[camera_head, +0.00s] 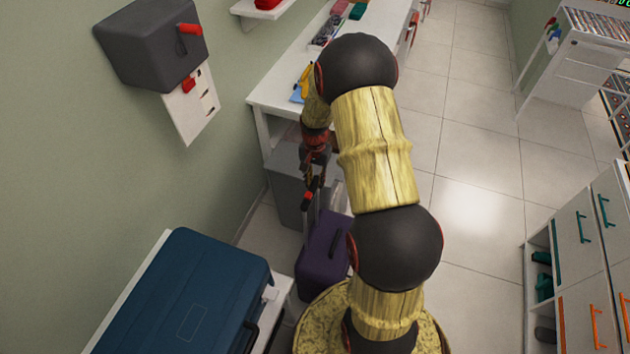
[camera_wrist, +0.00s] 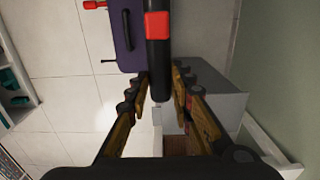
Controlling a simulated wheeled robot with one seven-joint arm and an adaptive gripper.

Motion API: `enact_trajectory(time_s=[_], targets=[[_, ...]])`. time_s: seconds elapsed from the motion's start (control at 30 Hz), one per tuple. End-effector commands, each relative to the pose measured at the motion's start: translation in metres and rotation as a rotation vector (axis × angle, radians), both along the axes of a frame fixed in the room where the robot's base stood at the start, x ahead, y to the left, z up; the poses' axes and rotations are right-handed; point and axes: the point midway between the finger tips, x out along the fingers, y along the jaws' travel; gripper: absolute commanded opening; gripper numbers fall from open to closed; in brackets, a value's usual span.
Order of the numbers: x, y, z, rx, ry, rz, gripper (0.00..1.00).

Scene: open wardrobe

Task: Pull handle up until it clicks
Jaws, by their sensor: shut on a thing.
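A purple suitcase (camera_head: 318,270) stands upright on the floor between the grey box and the blue case. Its pull-out handle (camera_head: 308,196), a black bar with a red part on grey poles, stands above its top. My gripper (camera_head: 314,176) is at the handle, partly hidden by its own links. In the wrist view, the handle (camera_wrist: 158,65) passes between the two fingers of my gripper (camera_wrist: 160,88), which are shut on its near end. The suitcase (camera_wrist: 126,35) shows behind the handle there. My arm hides part of the suitcase's right side in the head view.
A blue case (camera_head: 190,290) lies on a white stand at the lower left. A grey box (camera_head: 287,190) stands behind the suitcase, under a white table (camera_head: 275,97). A dark wall box (camera_head: 150,45) hangs at the upper left. Tiled floor (camera_head: 475,200) is open to the right.

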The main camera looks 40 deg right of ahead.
Motion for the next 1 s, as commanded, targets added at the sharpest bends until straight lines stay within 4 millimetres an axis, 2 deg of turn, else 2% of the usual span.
enact_trajectory(time_s=[0.03, 0.3, 0.33, 0.63, 1.0], targets=[[0.0035, -0.0016, 0.0069, -0.003, -0.008, 0.000, 0.00], [0.0049, -0.0024, 0.0088, -0.005, -0.011, 0.000, 0.00], [0.0050, -0.0025, 0.0089, -0.005, -0.011, 0.000, 0.24], [0.0034, -0.0016, 0.0060, -0.003, -0.008, 0.000, 0.41], [0.0030, -0.0015, 0.0093, -0.003, -0.006, 0.000, 0.41]])
